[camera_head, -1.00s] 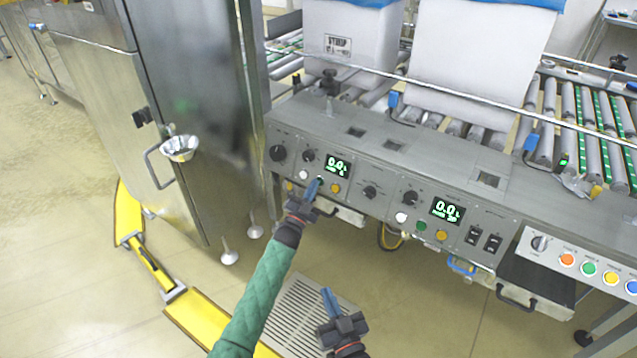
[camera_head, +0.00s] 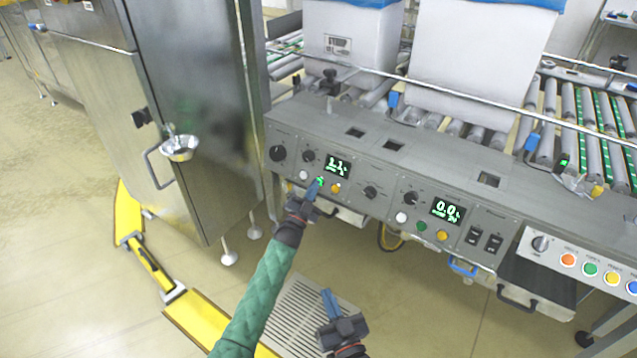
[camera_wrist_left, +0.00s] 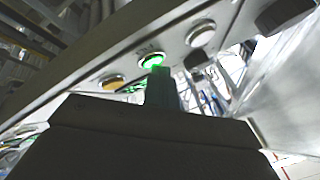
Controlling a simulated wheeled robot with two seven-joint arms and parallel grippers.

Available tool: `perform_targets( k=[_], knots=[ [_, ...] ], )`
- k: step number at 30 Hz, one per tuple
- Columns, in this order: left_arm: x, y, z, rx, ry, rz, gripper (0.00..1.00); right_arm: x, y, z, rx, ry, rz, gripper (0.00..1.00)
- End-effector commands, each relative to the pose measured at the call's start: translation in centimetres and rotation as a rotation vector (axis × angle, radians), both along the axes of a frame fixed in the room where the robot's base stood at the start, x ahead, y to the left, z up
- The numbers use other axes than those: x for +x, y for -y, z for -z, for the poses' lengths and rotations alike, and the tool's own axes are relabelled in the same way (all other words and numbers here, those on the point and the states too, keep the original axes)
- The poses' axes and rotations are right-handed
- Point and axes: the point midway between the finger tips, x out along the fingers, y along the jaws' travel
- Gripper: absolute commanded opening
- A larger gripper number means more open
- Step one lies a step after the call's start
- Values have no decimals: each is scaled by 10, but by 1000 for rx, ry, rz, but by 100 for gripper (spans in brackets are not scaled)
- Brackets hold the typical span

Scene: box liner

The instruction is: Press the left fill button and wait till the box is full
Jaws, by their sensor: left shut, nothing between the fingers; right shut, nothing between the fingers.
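The left fill button (camera_head: 320,181) on the grey control panel (camera_head: 365,150) is lit green. In the left wrist view the lit green button (camera_wrist_left: 151,60) sits between a white and an amber button, right at my fingertips. My left gripper (camera_head: 316,186) is shut and empty, its tips at the button; whether they touch it I cannot tell. The left display (camera_head: 337,166) reads about 1.1; the right display (camera_head: 447,210) reads 0.0. A white lined box (camera_head: 350,40) stands on the rollers behind the left display. My right gripper (camera_head: 328,300) is shut and empty, low over the floor.
A second, larger white lined box (camera_head: 480,60) stands to the right on the rollers. A steel cabinet (camera_head: 190,110) with a small metal bowl (camera_head: 180,148) is at left. A floor grate (camera_head: 290,310) lies below the panel.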

Motion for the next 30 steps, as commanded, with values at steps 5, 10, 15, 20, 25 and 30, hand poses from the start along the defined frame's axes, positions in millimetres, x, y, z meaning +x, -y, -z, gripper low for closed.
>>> perform_targets(
  k=[5,10,15,20,25,30],
  knots=[
    [0,0,0,0,-1,-1,0,0,0,0,0,0,0,0],
    [0,0,0,0,-1,-1,0,0,0,0,0,0,0,0],
    [-3,-2,-2,1,-1,0,0,0,0,-4,0,0,0,0],
    [-9,-6,-4,1,-2,0,0,0,0,-10,0,0,0,0],
    [-12,-9,-5,0,-1,-1,0,0,0,-12,0,0,0,0],
    [-12,-9,-5,0,-1,-1,0,0,0,-12,0,0,0,0]
  ],
)
